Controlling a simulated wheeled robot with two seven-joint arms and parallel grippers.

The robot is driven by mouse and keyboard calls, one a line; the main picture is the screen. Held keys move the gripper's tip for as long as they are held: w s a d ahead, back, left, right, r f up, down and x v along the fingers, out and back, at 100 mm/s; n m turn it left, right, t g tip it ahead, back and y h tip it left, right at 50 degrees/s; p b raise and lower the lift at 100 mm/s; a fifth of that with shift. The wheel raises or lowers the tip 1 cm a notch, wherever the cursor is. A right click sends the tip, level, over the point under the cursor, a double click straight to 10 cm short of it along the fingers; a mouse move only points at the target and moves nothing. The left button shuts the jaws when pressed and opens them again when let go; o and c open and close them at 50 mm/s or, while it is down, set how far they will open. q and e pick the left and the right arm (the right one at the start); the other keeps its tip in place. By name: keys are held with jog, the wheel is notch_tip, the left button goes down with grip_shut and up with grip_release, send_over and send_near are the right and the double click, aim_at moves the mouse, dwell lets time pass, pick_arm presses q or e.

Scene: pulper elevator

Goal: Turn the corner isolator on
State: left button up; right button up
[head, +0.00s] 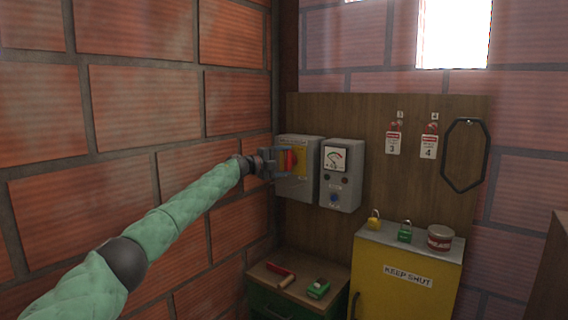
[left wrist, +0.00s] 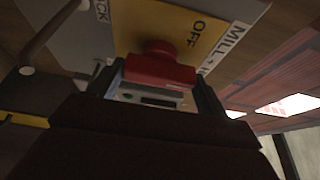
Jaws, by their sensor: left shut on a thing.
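The corner isolator is a grey box (head: 298,183) with a yellow plate, mounted on the wooden board near the brick corner. Its red handle (head: 291,161) sticks out from the plate. My left gripper (head: 284,162) reaches it from the left and is shut on the red handle. In the left wrist view the red handle (left wrist: 160,70) sits between the two fingers, in front of the yellow plate (left wrist: 185,28) marked OFF. Lettering starting with MILL shows beside it. The gripper hides part of the box in the head view. My right gripper is not in view.
A grey meter box (head: 341,188) with a dial hangs just right of the isolator. Tags 3 and 4 (head: 429,146) hang further right. Padlocks and a red tin (head: 440,238) stand on a yellow cabinet (head: 405,275). A low bench (head: 325,276) holds small tools. Brick wall borders the left.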

pick_arm(q)
jog(key=shift+f, duration=0.15)
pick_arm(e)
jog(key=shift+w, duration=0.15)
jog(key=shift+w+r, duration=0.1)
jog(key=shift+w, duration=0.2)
pick_arm(q)
jog(key=o, duration=1)
jog(key=shift+r, duration=0.2)
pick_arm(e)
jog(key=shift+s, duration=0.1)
